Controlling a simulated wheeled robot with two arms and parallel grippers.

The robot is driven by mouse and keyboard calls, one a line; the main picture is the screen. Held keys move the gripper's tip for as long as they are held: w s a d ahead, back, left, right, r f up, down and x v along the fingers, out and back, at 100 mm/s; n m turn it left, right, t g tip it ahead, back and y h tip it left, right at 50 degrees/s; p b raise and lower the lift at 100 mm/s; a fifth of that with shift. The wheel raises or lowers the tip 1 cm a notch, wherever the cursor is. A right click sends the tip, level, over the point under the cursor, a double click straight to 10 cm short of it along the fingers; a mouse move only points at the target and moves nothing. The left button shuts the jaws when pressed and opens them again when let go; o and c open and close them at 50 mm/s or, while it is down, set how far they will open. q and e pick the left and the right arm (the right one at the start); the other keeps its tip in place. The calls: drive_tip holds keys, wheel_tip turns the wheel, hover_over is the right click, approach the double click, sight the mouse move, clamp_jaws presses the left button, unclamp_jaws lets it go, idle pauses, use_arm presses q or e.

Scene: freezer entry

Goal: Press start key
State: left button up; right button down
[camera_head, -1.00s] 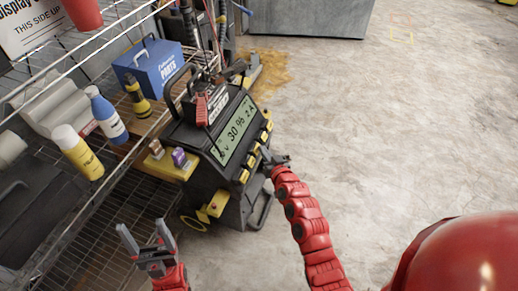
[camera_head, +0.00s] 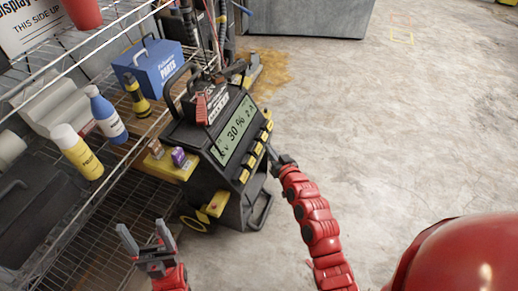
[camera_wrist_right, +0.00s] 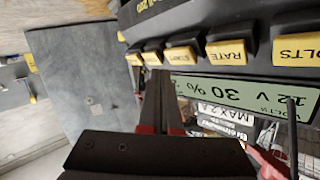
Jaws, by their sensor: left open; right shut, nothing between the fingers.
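A black charger (camera_head: 217,180) with a green display (camera_head: 235,130) stands beside the shelf. Yellow-labelled keys run along its edge. In the right wrist view, upside down, the START key (camera_wrist_right: 182,55) sits between the RATE key (camera_wrist_right: 227,52) and another yellow key (camera_wrist_right: 152,58). My right gripper (camera_head: 269,151) is shut and empty, beside the key row. In the wrist view its fingertips (camera_wrist_right: 158,74) appear just below the keys, between START and its left neighbour; I cannot tell whether they touch. My left gripper (camera_head: 146,238) is open and empty, at the lower left of the charger.
A wire shelf (camera_head: 95,205) on the left holds a blue parts box (camera_head: 148,64), a yellow bottle (camera_head: 77,152) and a blue bottle (camera_head: 107,117). Red clamps (camera_head: 203,106) rest on the charger. The concrete floor (camera_head: 370,130) to the right is clear.

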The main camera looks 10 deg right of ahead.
drive_tip(key=s+d+r, duration=0.2)
drive_tip(key=shift+d, duration=0.4)
idle(0.6)
